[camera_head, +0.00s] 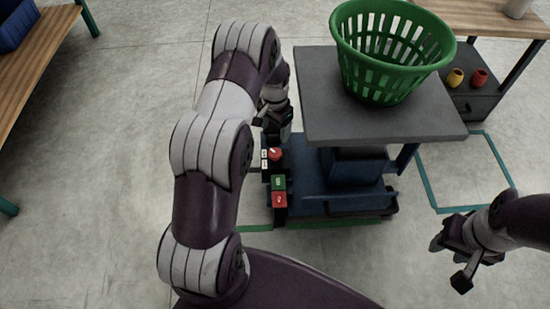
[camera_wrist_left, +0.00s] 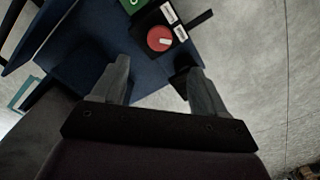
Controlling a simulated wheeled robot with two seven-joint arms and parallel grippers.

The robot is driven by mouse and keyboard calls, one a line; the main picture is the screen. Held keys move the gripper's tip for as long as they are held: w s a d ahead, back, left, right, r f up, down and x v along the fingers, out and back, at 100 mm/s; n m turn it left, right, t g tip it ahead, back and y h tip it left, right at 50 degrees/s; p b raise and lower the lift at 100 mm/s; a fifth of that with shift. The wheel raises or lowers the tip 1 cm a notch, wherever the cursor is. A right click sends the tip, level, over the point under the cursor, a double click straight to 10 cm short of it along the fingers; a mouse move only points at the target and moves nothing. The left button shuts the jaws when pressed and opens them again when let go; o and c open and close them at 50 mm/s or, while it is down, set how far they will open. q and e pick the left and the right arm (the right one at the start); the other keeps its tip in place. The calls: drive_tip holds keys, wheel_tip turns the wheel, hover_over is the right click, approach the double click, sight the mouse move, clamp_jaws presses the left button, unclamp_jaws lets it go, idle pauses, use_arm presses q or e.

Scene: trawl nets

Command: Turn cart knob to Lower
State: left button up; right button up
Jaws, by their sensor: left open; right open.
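The cart (camera_head: 380,125) has a dark grey top and a blue lower body. Its control panel is on the left side, with a red round knob (camera_head: 274,154) beside two white labels, and green and red blocks (camera_head: 279,190) below. In the left wrist view the knob (camera_wrist_left: 160,38) is red with a white pointer mark, next to two white labels. My left gripper (camera_head: 270,118) is just beyond the knob in the head view. In the wrist view its fingers (camera_wrist_left: 155,85) are spread and empty, apart from the knob. My right gripper (camera_head: 452,262) is open and empty at lower right.
A green basket (camera_head: 388,95) stands on the cart top. A wooden bench (camera_head: 35,65) is at left, and a wooden table (camera_head: 490,18) at back right has yellow and red cups on its lower shelf. Floor on the left is clear.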

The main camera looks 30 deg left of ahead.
sight(275, 153)
use_arm(q)
wheel_tip(275, 153, down, 11)
drive_tip(key=b, duration=0.6)
drive_tip(key=shift+f, duration=0.2)
drive_tip(key=shift+c, duration=0.3)
drive_tip(key=c, duration=1)
